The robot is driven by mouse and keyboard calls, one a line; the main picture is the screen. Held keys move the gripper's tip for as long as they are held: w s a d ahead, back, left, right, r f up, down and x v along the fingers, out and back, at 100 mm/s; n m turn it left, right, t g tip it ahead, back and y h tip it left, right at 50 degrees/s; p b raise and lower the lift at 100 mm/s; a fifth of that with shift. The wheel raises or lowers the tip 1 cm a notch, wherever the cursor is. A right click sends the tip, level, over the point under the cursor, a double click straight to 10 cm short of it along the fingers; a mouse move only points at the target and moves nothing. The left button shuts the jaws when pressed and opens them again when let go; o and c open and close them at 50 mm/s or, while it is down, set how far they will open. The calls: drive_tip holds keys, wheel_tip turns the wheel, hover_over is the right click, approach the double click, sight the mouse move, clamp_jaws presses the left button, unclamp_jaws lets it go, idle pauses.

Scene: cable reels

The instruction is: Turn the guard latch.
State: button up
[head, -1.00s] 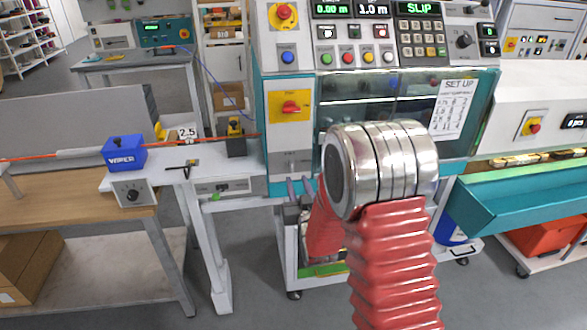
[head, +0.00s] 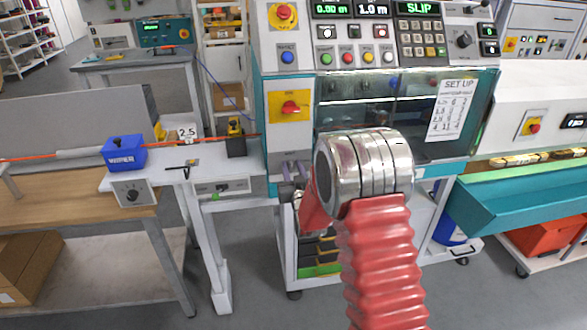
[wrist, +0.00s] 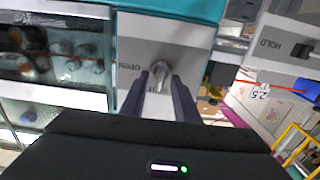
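The guard latch (wrist: 160,69) is a small grey metal knob on a white plate (wrist: 190,35) marked OPEN, beside the clear guard window, in the wrist view. My gripper (wrist: 161,82) is open, with its two dark fingers apart and their tips at the latch, one on either side of its near end. I cannot tell whether the fingers touch it. In the head view my gripper (head: 290,168) reaches up to the bottom of the white panel below the red-and-yellow switch (head: 291,107). The latch itself is hidden there by the fingers.
The guard window (head: 385,105) with a SET UP sheet (head: 452,110) is right of the panel. A white side bench (head: 225,165) with a blue block (head: 124,153) and an orange cable stands to the left. A teal tray (head: 520,200) is at right.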

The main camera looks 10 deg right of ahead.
drive_tip(key=shift+c, duration=0.4)
drive_tip(key=c, duration=0.6)
drive_tip(key=shift+d, duration=0.15)
clamp_jaws()
